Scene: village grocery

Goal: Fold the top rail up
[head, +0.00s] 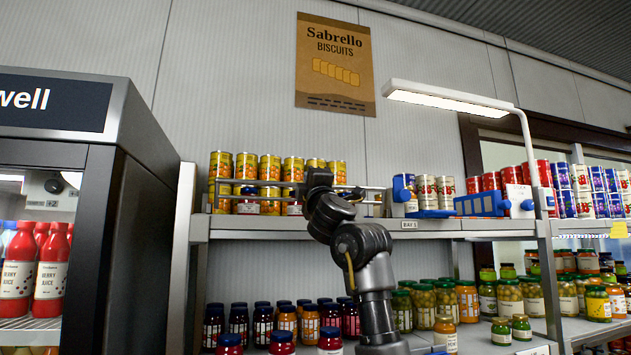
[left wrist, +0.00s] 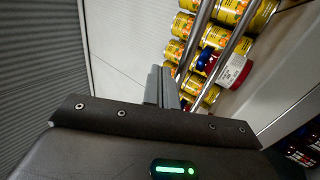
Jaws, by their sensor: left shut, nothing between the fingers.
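The top rail (head: 255,183) is a thin metal bar in front of the yellow cans on the upper shelf, seen low against them in the head view. Two parallel metal bars (left wrist: 196,38) cross the left wrist view in front of the cans; I cannot tell which is the top one. My left gripper (left wrist: 161,87) has its grey fingers shut and empty, just left of the bars; contact is unclear. In the head view, my left wrist covers the rail's middle and the fingers are hidden. My right gripper is not in view.
Several yellow cans (head: 270,168) stand behind the rail. Blue trays (head: 483,204) and a lamp (head: 450,98) are to the right. A dark cooler (head: 125,200) stands left.

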